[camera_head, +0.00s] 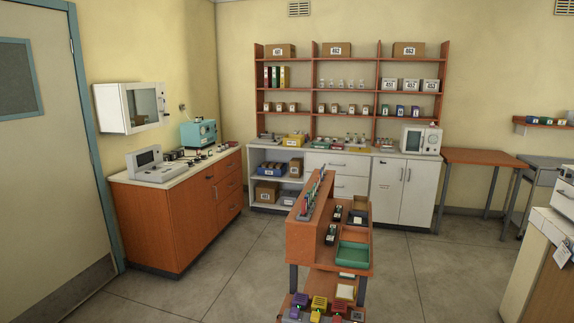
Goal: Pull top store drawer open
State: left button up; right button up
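Neither of my grippers shows in the head view. Two sets of drawers are in sight, and no readable label tells which one is the store. The white base cabinet at the back wall has a wide top drawer (338,163) with a dark handle, above another white drawer (347,186). The top drawer looks shut, and the front of the shelf unit hides part of the lower fronts. The orange cabinet (160,222) at the left has several drawers on its right-facing side, and its top drawer (229,164) also looks shut.
An orange shelf unit (303,240) with a green tray (352,256) stands in the middle, before the white cabinet. Grey floor (425,265) is free on both sides of it. A pale counter (552,235) edges in at right, and a door (40,150) is at left.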

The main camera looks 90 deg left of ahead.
aim_at(343, 164)
jog(key=u, duration=2.5)
jog(key=i+l+z, duration=0.35)
jog(key=l, duration=0.15)
jog(key=i+l+z, duration=0.7)
jog(key=i, duration=0.65)
jog(key=i+l+u, duration=0.15)
jog(key=i, duration=0.35)
jog(key=i+j+u, duration=0.15)
jog(key=i+u, duration=0.25)
jog(key=i, duration=0.55)
jog(key=i+l+u, duration=0.1)
jog(key=i+u, duration=0.3)
jog(key=i, duration=1.25)
jog(key=i+u, duration=0.15)
jog(key=i, duration=0.65)
jog(key=i+l, duration=0.15)
jog(key=i, duration=0.6)
jog(key=i+j+u, duration=0.15)
jog(key=i, duration=0.25)
jog(key=i+j+u, duration=0.1)
jog(key=i+j, duration=0.15)
jog(key=i+j+u, duration=0.15)
jog(key=i, duration=0.35)
jog(key=i+j, duration=0.25)
jog(key=j, duration=0.15)
jog(key=i+j+u, duration=0.1)
jog(key=i+j, duration=0.15)
jog(key=j, duration=0.15)
